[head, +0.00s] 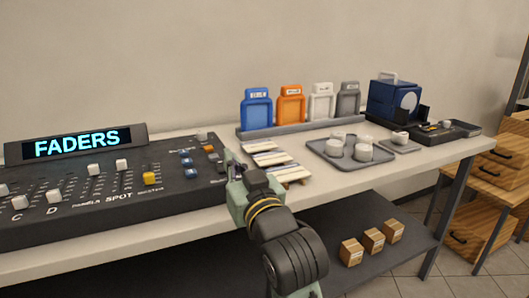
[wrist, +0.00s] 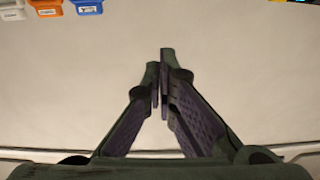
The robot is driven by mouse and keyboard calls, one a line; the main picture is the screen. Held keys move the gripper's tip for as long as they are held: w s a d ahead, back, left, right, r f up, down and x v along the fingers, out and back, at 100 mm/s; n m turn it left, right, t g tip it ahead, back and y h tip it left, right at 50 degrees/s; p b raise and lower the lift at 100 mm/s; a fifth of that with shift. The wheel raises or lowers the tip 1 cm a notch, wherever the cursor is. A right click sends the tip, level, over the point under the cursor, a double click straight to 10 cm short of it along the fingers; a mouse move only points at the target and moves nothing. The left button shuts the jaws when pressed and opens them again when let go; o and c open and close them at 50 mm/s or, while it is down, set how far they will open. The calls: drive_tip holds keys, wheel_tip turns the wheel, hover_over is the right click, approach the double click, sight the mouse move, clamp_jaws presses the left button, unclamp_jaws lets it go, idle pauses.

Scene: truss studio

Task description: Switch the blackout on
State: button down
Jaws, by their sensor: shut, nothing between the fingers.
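The dark lighting console (head: 110,210) lies on the left of the table, with a lit "FADERS" display (head: 77,142) at its back. It carries several white fader caps and a yellow fader cap (head: 149,178). At its right end are small blue controls (head: 186,153), an orange control (head: 209,149) and a white knob (head: 201,136). Their labels are too small to read, so I cannot tell which is the blackout. My gripper (head: 229,160) is just beyond the console's right end, partly hiding that edge. In the wrist view my gripper (wrist: 160,77) is shut and empty.
Striped slats (head: 270,159) lie right of my gripper. Blue (head: 256,108), orange (head: 290,105), white and grey holders stand behind on a grey base. A tray (head: 335,154) with white cups and a blue box (head: 388,100) are farther right. Small boxes sit on the lower shelf.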

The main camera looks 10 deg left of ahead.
drive_tip(key=shift+w+d+f, duration=0.15)
drive_tip(key=shift+d, duration=0.25)
drive_tip(key=shift+w+d+f, duration=0.1)
drive_tip(key=shift+w+d, duration=0.05)
drive_tip(key=shift+d, duration=0.25)
drive_tip(key=r+p, duration=0.1)
drive_tip(key=p, duration=0.4)
hover_over(222, 166)
drive_tip(key=d, duration=0.2)
drive_tip(key=shift+s+a+r, duration=0.1)
drive_tip(key=shift+s, duration=0.35)
drive_tip(key=f, duration=0.3)
drive_tip(key=shift+w+a, duration=0.1)
drive_tip(key=shift+w, duration=0.15)
drive_tip(key=shift+w+a+f, duration=0.1)
drive_tip(key=shift+w+f, duration=0.05)
drive_tip(key=shift+f, duration=0.35)
